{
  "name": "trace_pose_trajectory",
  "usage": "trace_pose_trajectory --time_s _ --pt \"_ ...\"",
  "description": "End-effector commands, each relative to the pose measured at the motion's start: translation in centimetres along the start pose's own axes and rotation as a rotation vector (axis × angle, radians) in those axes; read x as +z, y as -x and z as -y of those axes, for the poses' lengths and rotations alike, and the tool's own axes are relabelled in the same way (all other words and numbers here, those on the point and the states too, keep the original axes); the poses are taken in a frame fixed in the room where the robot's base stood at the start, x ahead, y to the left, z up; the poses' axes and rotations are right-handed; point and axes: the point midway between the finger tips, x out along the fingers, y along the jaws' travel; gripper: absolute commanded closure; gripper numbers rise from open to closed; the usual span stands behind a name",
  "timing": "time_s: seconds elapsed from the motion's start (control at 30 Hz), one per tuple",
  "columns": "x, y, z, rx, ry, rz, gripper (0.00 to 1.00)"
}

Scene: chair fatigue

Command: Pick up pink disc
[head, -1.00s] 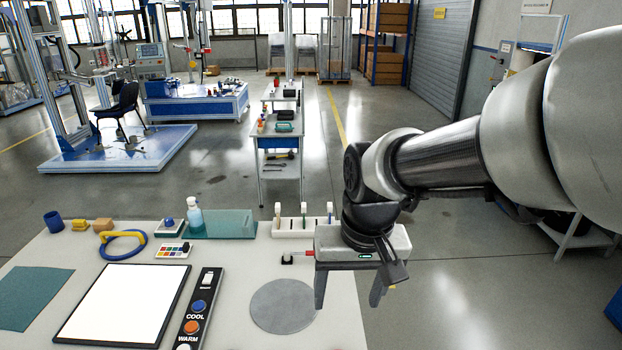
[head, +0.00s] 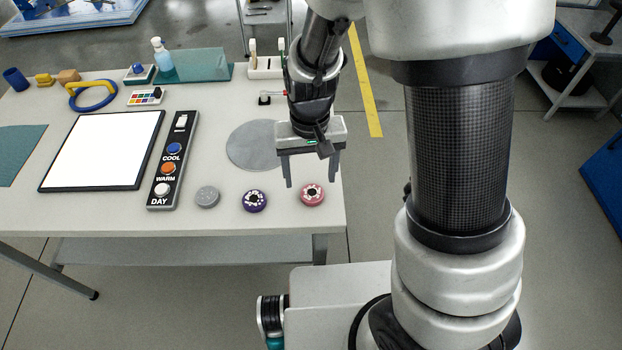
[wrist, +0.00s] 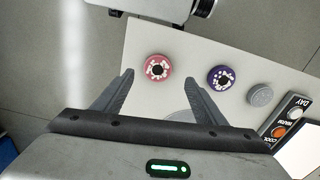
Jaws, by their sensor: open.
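The pink disc (head: 312,195) lies flat near the front right corner of the table, with white marks and a dark centre. In the wrist view the pink disc (wrist: 158,68) shows beyond the fingertips, between their lines. My gripper (head: 312,182) is open and empty, pointing down above the table just behind the disc in the head view. Its fingers also show in the wrist view (wrist: 160,80). A purple disc (head: 254,201) lies left of the pink one, and a grey disc (head: 207,197) lies farther left.
A round grey mat (head: 250,145) lies partly behind my gripper. A button panel (head: 172,165) and a white light pad (head: 103,150) lie to the left. A white rack (head: 264,68), a spray bottle (head: 162,60) and a teal sheet stand at the back.

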Motion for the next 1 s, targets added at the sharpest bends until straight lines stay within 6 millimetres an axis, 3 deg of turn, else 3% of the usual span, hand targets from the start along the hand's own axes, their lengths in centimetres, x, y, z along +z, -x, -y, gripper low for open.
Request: trace_pose_trajectory --time_s 0.17,0.5,0.77,1.0 --pt "0.0 -1.1 -0.1 0.000 -0.002 0.001 0.35" --pt "0.0 -5.6 -0.5 0.000 -0.001 0.002 0.35" --pt "0.0 -5.8 -0.4 -0.001 -0.001 0.000 0.35" --pt "0.0 -5.8 -0.4 0.000 -0.001 0.000 0.72"
